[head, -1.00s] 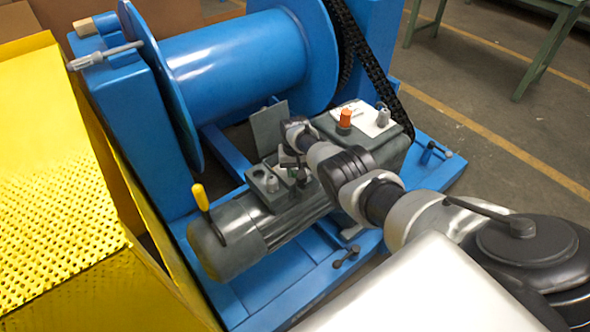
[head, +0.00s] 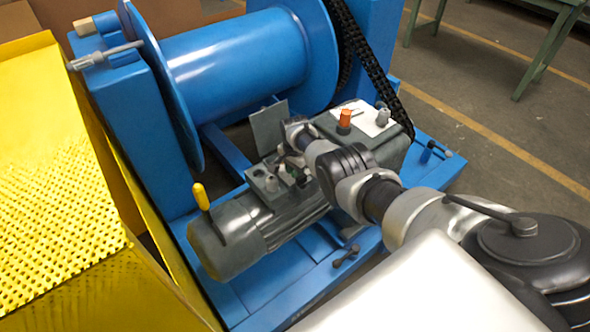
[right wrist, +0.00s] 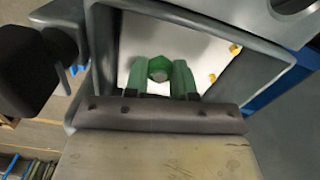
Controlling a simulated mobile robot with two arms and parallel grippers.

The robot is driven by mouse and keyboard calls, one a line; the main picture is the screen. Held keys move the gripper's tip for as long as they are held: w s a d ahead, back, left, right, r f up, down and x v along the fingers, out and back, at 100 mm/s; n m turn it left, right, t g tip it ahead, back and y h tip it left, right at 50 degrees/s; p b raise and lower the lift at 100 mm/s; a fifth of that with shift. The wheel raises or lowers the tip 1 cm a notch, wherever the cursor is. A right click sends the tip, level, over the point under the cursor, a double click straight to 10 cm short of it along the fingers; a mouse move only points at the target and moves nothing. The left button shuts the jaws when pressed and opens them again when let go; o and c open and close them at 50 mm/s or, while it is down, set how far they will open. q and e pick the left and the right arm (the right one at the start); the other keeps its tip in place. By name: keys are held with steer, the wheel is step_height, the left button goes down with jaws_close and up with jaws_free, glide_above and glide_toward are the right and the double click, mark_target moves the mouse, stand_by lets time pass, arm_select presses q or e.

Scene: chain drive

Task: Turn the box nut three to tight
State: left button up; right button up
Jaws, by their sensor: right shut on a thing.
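In the right wrist view, a green hexagonal nut (right wrist: 160,67) with a grey round centre sits over the pale floor of an open grey box (right wrist: 108,45). My right gripper (right wrist: 160,78) has its two green fingers shut on either side of this nut. In the head view, my right gripper (head: 291,163) reaches down at the top of the dark grey motor (head: 235,235); its fingertips and the nut are hard to make out there. My left gripper is in neither view.
A grey plate (head: 268,127) stands beside my gripper. An orange knob (head: 345,118) and a grey knob (head: 382,116) stand on the gearbox top. A yellow-handled tool (head: 201,196) rises at the motor's end. The blue drum (head: 235,60) and black chain (head: 375,75) lie behind.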

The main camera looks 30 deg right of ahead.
steer(key=shift+w+d+r+m, duration=0.1)
steer(key=shift+w+r+m, duration=0.1)
steer(key=shift+m, duration=0.2)
steer(key=o, duration=0.8)
steer(key=shift+s, duration=0.1)
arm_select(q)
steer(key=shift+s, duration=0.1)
arm_select(e)
steer(key=shift+o, duration=0.6)
steer(key=shift+f, duration=0.1)
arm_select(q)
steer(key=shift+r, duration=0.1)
arm_select(e)
steer(key=shift+s, duration=0.1)
